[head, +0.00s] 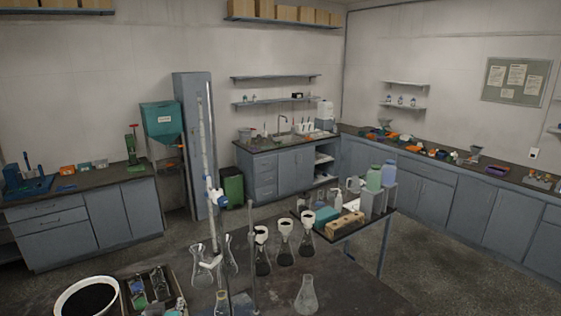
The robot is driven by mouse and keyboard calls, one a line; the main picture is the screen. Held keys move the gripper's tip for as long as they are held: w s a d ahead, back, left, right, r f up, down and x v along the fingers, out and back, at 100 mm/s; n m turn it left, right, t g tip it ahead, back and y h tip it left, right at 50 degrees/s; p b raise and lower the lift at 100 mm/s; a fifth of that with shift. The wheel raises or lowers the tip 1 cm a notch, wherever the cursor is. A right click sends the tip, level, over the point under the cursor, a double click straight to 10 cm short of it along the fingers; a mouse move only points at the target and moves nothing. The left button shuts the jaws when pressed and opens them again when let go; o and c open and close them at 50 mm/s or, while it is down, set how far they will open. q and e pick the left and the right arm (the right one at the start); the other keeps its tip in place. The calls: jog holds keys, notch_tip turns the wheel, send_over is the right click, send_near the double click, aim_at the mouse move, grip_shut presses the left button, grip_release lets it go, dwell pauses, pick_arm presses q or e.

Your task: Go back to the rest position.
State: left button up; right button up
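I cannot make out either of my grippers or arms in the head view. The dark bench (345,288) in front of me carries glassware. A tall white burette-like tube (207,150) with a blue fitting (217,198) stands at the left of the glassware. Several conical flasks stand around and to the right of it. Some hold funnels with dark contents, such as the flask with a funnel (285,240). An empty clear flask (306,296) stands near the front edge of the picture.
A white-rimmed round container (62,299) with dark contents and a tray (180,299) of small items are at the lower left. A side table (338,234) holds bottles and boxes. Cabinets (85,220) line the walls. Grey floor (440,265) is clear at right.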

pick_arm(q)
jog(key=s+d+f+m+g+h, duration=0.35)
jog(key=s+d+f, duration=0.45)
jog(key=s+f, duration=0.4)
notch_tip(320, 180, down, 15)
jog(key=s+b, duration=0.1)
jog(key=b, duration=1.5)
jog(key=shift+s+d+n+g+b, duration=0.2)
jog(key=shift+n+g+b, duration=0.1)
jog(key=shift+n+g, duration=0.05)
